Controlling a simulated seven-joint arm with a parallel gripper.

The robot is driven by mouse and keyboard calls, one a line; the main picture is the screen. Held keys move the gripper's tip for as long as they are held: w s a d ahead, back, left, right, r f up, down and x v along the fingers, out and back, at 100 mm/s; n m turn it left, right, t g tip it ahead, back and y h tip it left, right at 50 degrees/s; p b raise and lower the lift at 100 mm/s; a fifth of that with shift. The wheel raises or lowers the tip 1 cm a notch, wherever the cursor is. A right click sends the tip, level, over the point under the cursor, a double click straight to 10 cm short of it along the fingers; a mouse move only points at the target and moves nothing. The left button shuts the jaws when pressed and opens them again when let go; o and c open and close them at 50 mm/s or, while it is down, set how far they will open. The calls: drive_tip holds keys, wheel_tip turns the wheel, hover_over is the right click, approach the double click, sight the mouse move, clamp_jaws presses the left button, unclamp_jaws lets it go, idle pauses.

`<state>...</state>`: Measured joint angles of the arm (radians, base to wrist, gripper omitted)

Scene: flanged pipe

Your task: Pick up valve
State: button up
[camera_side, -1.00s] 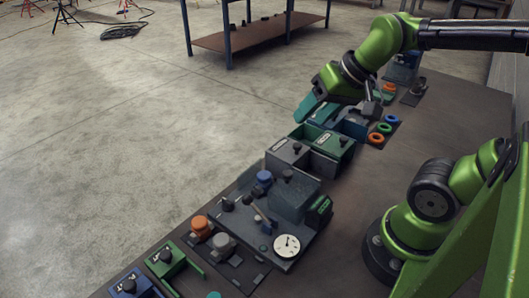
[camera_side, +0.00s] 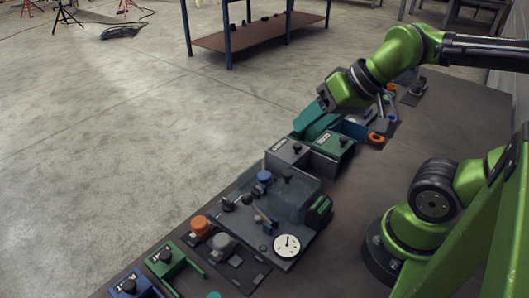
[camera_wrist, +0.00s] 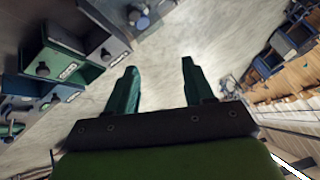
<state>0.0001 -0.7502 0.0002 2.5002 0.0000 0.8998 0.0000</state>
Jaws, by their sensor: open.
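My gripper (camera_wrist: 159,70) shows in the wrist view with its two teal fingers apart and nothing between them. In the side view my gripper (camera_side: 313,117) hangs over the far half of the bench, above the blue and green boxes, with its fingers pointing down-left. Several small parts lie on the bench, among them a blue-capped part (camera_side: 264,177) and an orange-capped part (camera_side: 200,224). I cannot tell which part is the valve. The ends of the fingers partly overlap the boxes behind them in the side view.
A grey box (camera_side: 287,151) and a green box (camera_side: 333,144) with black knobs stand near my gripper. A dial gauge (camera_side: 287,246) sits on a grey plate nearer the front. An orange ring (camera_side: 376,138) lies to the right. The right side of the bench is mostly clear.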

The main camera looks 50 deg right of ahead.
idle(0.3)
drive_tip(key=n+g+h, duration=0.2)
drive_tip(key=n+g, duration=0.5)
drive_tip(key=n, duration=0.9)
hover_over(264, 174)
wheel_tip(264, 174, down, 6)
drive_tip(key=r, duration=0.1)
drive_tip(key=n, duration=0.6)
wheel_tip(264, 174, down, 11)
drive_tip(key=shift+w+d+f, duration=0.1)
drive_tip(key=shift+f, duration=2.6)
clamp_jaws()
